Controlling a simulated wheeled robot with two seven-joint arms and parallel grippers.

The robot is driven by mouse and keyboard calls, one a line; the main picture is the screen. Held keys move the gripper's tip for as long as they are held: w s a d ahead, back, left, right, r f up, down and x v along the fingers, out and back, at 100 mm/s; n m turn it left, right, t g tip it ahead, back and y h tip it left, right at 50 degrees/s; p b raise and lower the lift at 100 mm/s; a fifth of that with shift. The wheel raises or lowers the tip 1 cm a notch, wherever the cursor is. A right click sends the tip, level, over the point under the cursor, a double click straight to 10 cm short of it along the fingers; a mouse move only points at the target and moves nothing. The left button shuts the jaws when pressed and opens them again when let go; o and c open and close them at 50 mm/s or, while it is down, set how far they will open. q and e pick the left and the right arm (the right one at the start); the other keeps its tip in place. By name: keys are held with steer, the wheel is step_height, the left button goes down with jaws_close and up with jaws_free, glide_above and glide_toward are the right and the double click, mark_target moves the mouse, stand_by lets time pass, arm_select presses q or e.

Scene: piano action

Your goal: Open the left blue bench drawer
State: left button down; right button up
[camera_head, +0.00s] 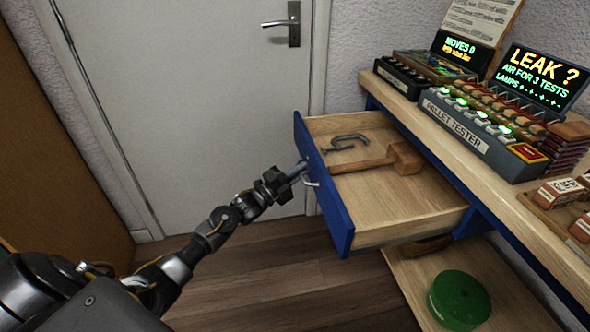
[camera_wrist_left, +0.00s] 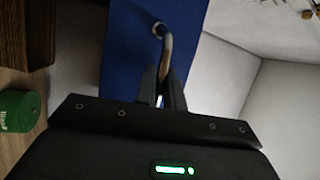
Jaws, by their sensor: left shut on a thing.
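The left blue bench drawer (camera_head: 324,191) is pulled well out from under the bench in the head view, its wooden inside showing. A wooden mallet (camera_head: 403,158) and a grey C-clamp (camera_head: 345,142) lie in it. My left gripper (camera_head: 303,170) is at the blue front, shut on the drawer's metal handle (camera_head: 312,183). In the left wrist view the fingers (camera_wrist_left: 162,88) close around the curved handle (camera_wrist_left: 166,48) against the blue front (camera_wrist_left: 128,45). My right gripper is in neither view.
A green round object (camera_head: 459,299) sits on a wooden shelf (camera_head: 403,290) below the drawer. A white door (camera_head: 200,90) stands behind. The floor (camera_head: 290,285) left of the drawer is clear.

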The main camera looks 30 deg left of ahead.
arm_select(q)
steer(key=shift+s+a, duration=0.1)
steer(key=shift+s, duration=0.05)
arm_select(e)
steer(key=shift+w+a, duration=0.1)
arm_select(q)
steer(key=c, duration=1.5)
jaws_free()
steer(key=shift+a, duration=0.1)
